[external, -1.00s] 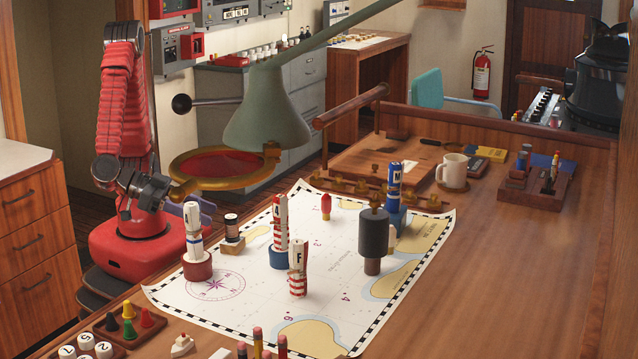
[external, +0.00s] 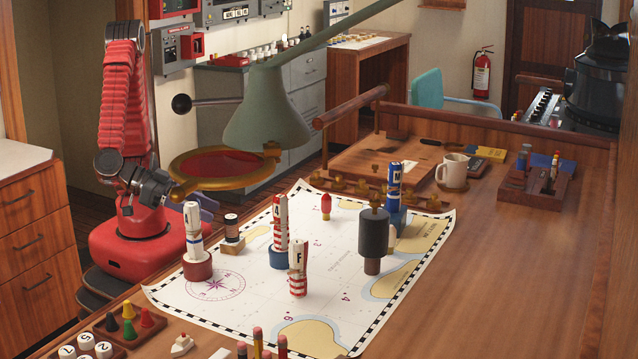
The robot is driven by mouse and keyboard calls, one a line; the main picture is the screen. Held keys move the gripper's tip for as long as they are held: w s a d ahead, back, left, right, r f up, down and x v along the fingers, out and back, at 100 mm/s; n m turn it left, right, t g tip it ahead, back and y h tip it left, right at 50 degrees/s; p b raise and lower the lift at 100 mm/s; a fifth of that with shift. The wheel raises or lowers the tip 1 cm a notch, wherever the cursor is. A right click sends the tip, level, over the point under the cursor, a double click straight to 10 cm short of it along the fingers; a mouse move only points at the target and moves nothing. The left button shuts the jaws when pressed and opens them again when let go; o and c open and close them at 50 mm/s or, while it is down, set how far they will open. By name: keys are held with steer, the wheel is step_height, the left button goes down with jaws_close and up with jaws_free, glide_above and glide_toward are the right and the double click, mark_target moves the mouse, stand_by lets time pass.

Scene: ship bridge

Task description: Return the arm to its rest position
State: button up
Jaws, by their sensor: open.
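My red-sleeved arm stands folded over its red base at the left, beyond the chart table's left edge. Its dark wrist hangs low, pointing right toward the table. My gripper (external: 203,206) is open, with bluish-grey fingers beside the table's edge. The fingers are partly hidden behind a white-and-blue marker piece (external: 193,228) on a red round base. I see nothing held between the fingers.
Several striped pieces and a dark cylinder (external: 373,240) stand on the chart (external: 255,322). Wooden drawers (external: 32,240) stand left of my base.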

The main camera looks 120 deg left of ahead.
steer(key=w+d+r+m+t+h, duration=0.1)
steer(key=w+d+r+m+h, duration=0.25)
steer(key=r, duration=0.55)
steer(key=w+r+m+t+h, duration=0.2)
steer(key=w+r+h, duration=0.35)
steer(key=r, duration=0.25)
steer(key=s+a+f+g+y, duration=0.1)
steer(key=s+a+f+g, duration=0.4)
steer(key=s+a+f, duration=0.2)
steer(key=s+a+f+g+y, duration=0.2)
steer(key=s+a+f+g, duration=0.2)
steer(key=s+a+f, duration=0.3)
steer(key=s+a, duration=0.5)
steer(key=shift+s+a+f+g, duration=0.15)
steer(key=shift+s+a+g, duration=0.15)
steer(key=shift+a+g, duration=0.1)
steer(key=shift+d, duration=0.1)
